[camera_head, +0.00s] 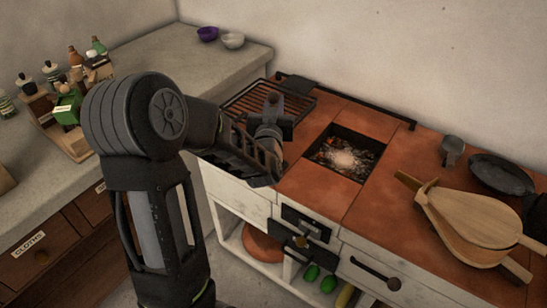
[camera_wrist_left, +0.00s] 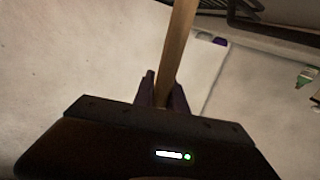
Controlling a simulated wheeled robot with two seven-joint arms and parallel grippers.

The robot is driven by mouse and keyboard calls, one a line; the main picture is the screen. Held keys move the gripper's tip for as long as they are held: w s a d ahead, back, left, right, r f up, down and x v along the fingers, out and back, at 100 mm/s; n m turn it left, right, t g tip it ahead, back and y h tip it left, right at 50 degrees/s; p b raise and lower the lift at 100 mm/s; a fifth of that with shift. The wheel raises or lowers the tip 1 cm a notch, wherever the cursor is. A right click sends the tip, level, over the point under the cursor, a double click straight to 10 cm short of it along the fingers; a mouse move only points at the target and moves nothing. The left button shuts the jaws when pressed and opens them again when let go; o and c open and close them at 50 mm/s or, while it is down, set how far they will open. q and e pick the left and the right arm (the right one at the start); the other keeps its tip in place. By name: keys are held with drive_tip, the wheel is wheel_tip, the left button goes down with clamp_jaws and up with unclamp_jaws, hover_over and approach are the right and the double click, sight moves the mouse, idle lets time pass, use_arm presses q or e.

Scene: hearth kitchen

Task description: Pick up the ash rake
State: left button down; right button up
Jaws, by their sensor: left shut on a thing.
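In the left wrist view a straight wooden handle (camera_wrist_left: 178,45), which I take to be the ash rake's, runs up between the two dark fingers of my left gripper (camera_wrist_left: 163,95). The fingers are shut on it. In the head view my left gripper (camera_head: 268,140) is over the left part of the stove, beside the grill rack. The rake's head does not show clearly in either view; my arm and gripper hide much of that area. My right gripper cannot be made out.
The stove top (camera_head: 310,190) has an open fire pit (camera_head: 343,155) with glowing embers and a black grill rack (camera_head: 265,100). Bellows (camera_head: 470,220), a grey mug (camera_head: 453,150) and a dark pan (camera_head: 500,175) stand at right. A counter with bottles (camera_head: 75,65) and bowls (camera_head: 232,40) is at left.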

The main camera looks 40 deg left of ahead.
use_arm(q)
drive_tip(key=shift+r, duration=0.15)
wheel_tip(320, 180, up, 10)
drive_tip(key=p, duration=0.1)
idle(0.6)
idle(0.5)
